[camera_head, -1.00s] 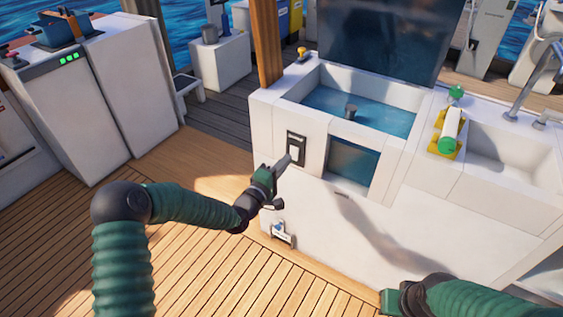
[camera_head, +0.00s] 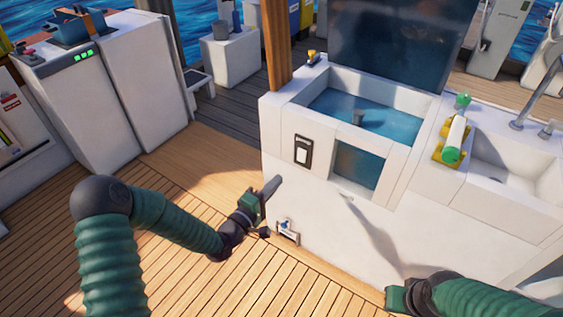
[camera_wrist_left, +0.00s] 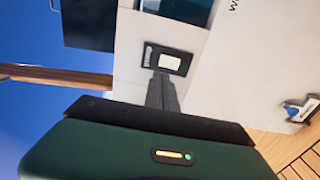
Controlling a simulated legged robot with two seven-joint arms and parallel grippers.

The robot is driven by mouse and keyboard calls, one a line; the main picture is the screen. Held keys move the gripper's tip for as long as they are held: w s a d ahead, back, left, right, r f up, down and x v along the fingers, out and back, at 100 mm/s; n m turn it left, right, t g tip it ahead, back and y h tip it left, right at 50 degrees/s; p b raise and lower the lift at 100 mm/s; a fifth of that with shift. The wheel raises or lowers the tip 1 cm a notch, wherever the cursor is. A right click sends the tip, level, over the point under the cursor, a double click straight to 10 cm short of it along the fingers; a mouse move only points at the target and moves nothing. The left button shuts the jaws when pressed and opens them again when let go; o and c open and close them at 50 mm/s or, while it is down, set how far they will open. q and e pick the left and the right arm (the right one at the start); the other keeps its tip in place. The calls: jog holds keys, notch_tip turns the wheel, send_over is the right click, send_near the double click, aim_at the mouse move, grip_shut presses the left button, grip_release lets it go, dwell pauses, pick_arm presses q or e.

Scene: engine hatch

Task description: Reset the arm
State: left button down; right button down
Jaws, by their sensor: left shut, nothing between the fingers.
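My left gripper (camera_head: 271,186) is shut and empty in the head view, in front of the white counter's left corner. It is below and left of a black-framed white switch (camera_head: 303,151) on the counter front, apart from it. In the left wrist view the shut fingers (camera_wrist_left: 162,88) point toward the same switch (camera_wrist_left: 168,61). My right arm (camera_head: 465,297) shows at the lower right of the head view; its fingers cannot be made out clearly.
The white counter (camera_head: 300,205) has an open hatch with a water-filled basin (camera_head: 365,118). A small valve fitting (camera_head: 286,230) sits low on its front. A green-and-white cylinder (camera_head: 454,138) lies beside the sink (camera_head: 510,165). White cabinets (camera_head: 90,105) stand at left. The wooden deck (camera_head: 190,265) is clear.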

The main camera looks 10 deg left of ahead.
pick_arm(q)
jog(key=s+f+m+g+y, duration=0.3)
jog(key=s+f+m+g, duration=0.4)
jog(key=m, duration=0.1)
jog(key=s+a+r+m+g+y, duration=0.2)
jog(key=s+m+g, duration=0.15)
jog(key=s, duration=0.65)
jog(key=s+a+r+m+g+y, duration=0.1)
jog(key=s+a+r+m+g, duration=0.2)
jog(key=s, duration=0.7)
notch_tip(320, 180, up, 29)
jog(key=p, duration=3)
jog(key=shift+w+d+g+p, duration=0.3)
jog(key=shift+w+d+g, duration=0.1)
jog(key=shift+g, duration=0.05)
jog(key=shift+r+n, duration=0.1)
jog(key=shift+n, duration=0.15)
